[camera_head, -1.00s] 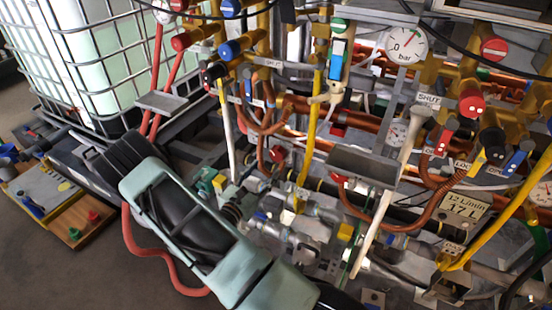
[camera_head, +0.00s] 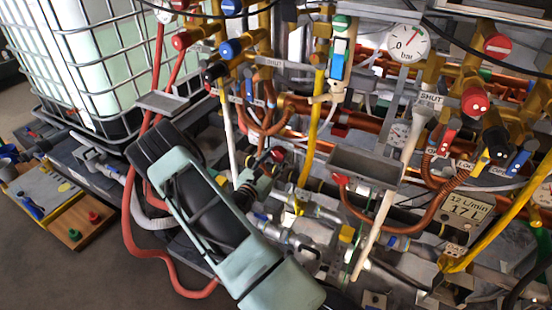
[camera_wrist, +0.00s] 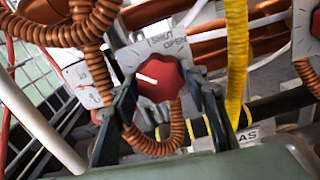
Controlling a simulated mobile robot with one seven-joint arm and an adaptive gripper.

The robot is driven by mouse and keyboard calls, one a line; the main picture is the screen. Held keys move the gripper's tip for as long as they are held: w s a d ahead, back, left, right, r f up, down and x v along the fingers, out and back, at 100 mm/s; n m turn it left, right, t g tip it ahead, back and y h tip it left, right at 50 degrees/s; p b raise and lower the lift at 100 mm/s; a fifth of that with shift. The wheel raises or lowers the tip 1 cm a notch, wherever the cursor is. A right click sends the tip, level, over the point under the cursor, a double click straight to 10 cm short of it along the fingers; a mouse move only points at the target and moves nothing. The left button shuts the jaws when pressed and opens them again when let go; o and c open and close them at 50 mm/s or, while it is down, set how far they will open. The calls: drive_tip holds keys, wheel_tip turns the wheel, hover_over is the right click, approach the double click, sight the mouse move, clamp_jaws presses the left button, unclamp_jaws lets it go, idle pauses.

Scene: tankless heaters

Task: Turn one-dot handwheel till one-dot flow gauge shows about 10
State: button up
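In the wrist view a red knob (camera_wrist: 158,80) with a white bar sits before a plate (camera_wrist: 158,42) marked SHUT and OPEN. My gripper (camera_wrist: 160,92) has one finger on each side of the knob; whether they touch it is unclear. A red handwheel (camera_head: 475,103) there bears what look like two pale dots, and a black one (camera_head: 497,140) has small marks. I cannot single out the one-dot handwheel. A partly covered round dial (camera_head: 398,132) is unreadable, and I see no one-dot mark on it.
A bar gauge (camera_head: 408,43) is at the top right. A display (camera_head: 467,206) reads 12 L/min, 17 L. Copper pipes, yellow pipes and hoses crowd the rig. A caged tank (camera_head: 95,65) stands at left. A coiled copper tube (camera_wrist: 150,143) passes below the knob.

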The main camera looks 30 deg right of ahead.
drive_tip(key=c, duration=0.4)
drive_tip(key=n+p, duration=0.2)
drive_tip(key=n, duration=0.3)
drive_tip(key=shift+n, duration=0.3)
drive_tip(key=n+p, duration=0.1)
drive_tip(key=n, duration=0.2)
drive_tip(key=shift+n, duration=0.3)
drive_tip(key=shift+n+p, duration=0.6)
drive_tip(key=shift+n, duration=1.2)
drive_tip(key=o, duration=0.9)
